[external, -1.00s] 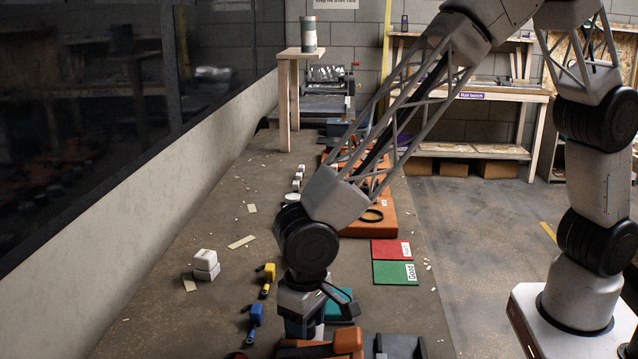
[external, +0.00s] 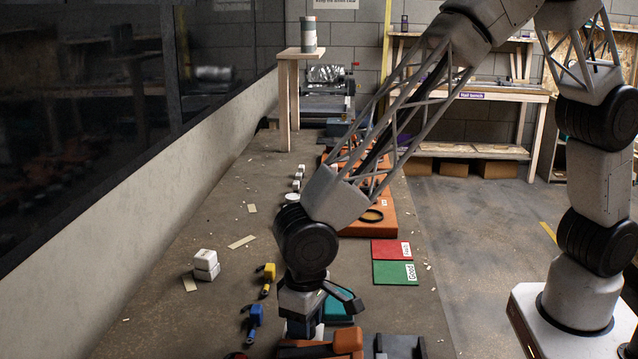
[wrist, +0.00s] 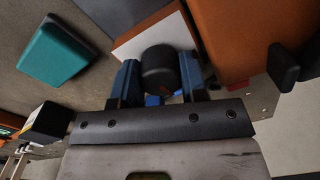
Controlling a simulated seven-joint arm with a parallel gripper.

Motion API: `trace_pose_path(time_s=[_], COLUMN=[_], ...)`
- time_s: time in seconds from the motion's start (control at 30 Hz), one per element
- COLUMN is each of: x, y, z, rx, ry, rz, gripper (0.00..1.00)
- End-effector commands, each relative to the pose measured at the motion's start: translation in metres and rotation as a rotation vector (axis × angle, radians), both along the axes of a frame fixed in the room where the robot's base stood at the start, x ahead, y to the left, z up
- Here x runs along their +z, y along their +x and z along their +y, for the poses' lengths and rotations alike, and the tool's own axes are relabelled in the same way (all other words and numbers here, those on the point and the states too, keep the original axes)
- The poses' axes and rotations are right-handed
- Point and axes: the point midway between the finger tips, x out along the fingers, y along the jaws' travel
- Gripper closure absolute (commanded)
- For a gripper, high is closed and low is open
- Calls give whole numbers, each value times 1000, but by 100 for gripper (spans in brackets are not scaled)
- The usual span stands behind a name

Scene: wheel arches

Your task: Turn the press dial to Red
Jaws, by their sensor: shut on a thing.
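The press dial (wrist: 160,68) is a dark round knob in front of a white panel with an orange-brown edge (wrist: 172,32). It shows in the wrist view between the two blue fingers of my gripper (wrist: 159,85), which are shut on its sides. No Red mark or pointer on the dial can be read. In the external view my gripper (external: 304,328) points down beside the orange press (external: 345,342) at the bottom edge, and the dial is hidden there.
A teal block (wrist: 53,53) lies near the press and also shows in the external view (external: 338,306). Blue (external: 256,316) and yellow (external: 268,273) tools lie left of my gripper. Green (external: 396,272) and red (external: 391,249) mats lie behind.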

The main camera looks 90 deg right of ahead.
Motion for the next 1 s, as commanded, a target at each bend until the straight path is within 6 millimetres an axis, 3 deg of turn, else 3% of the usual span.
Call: trace_pose_path(time_s=[0.7, 1.0], x=[0, 0], y=[0, 0], z=[0, 0], rx=[602, 780], ry=[0, 0], rz=[1, 0], gripper=[84, 84])
